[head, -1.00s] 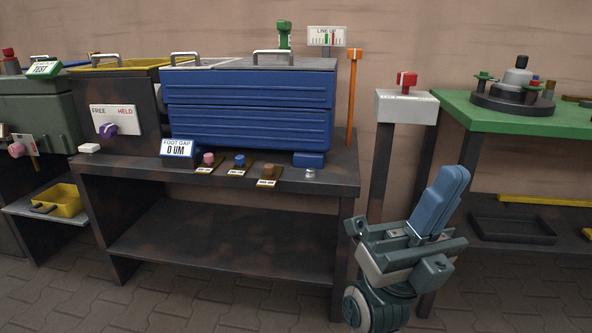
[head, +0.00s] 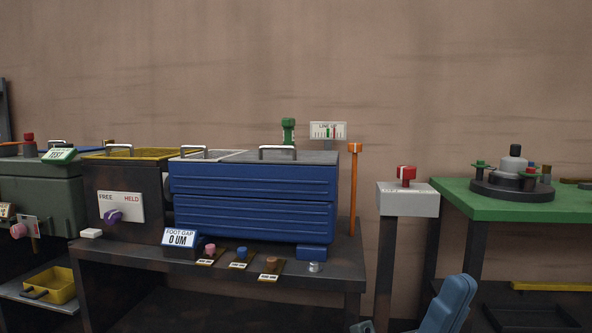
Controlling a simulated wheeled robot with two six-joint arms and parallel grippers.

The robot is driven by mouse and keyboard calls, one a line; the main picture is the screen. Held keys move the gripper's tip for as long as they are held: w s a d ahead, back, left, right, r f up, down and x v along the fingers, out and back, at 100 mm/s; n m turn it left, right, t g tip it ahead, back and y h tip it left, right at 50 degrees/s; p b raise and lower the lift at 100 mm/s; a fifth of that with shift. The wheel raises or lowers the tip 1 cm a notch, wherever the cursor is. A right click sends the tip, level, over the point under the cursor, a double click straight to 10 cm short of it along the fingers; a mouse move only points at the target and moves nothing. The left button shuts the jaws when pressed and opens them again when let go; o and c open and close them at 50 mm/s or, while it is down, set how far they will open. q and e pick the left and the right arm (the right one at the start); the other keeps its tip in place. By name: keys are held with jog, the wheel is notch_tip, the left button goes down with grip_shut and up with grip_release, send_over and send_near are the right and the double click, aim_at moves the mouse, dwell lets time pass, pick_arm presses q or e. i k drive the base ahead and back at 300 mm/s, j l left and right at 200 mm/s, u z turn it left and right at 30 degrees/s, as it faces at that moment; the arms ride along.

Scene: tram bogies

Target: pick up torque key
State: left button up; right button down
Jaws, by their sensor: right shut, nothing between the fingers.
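I cannot tell for certain which thing is the torque key; no label names it. An orange rod (head: 354,190) with a wider block on top stands upright at the right end of the middle bench, beside the blue drawer cabinet. The rest of that arm is cut off by the frame. My left gripper is not in view.
The blue cabinet (head: 254,200) fills the middle bench (head: 342,283). Small coloured knobs and a FOOT GAP display (head: 181,238) line its front. A grey post with a red button (head: 406,173) stands between it and the green table (head: 462,205). A yellow bin (head: 50,286) is at lower left.

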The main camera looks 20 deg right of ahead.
aim_at(287, 124)
jog(key=i+j+z, duration=0.15)
jog(key=i+j, duration=0.15)
jog(key=i+j+z, duration=0.15)
jog(key=i+j, duration=0.15)
jog(key=j, duration=0.2)
jog(key=i+j+z, duration=0.1)
jog(key=i+j, duration=0.2)
jog(key=i+j+z, duration=0.15)
jog(key=j, duration=0.4)
jog(key=i, duration=0.1)
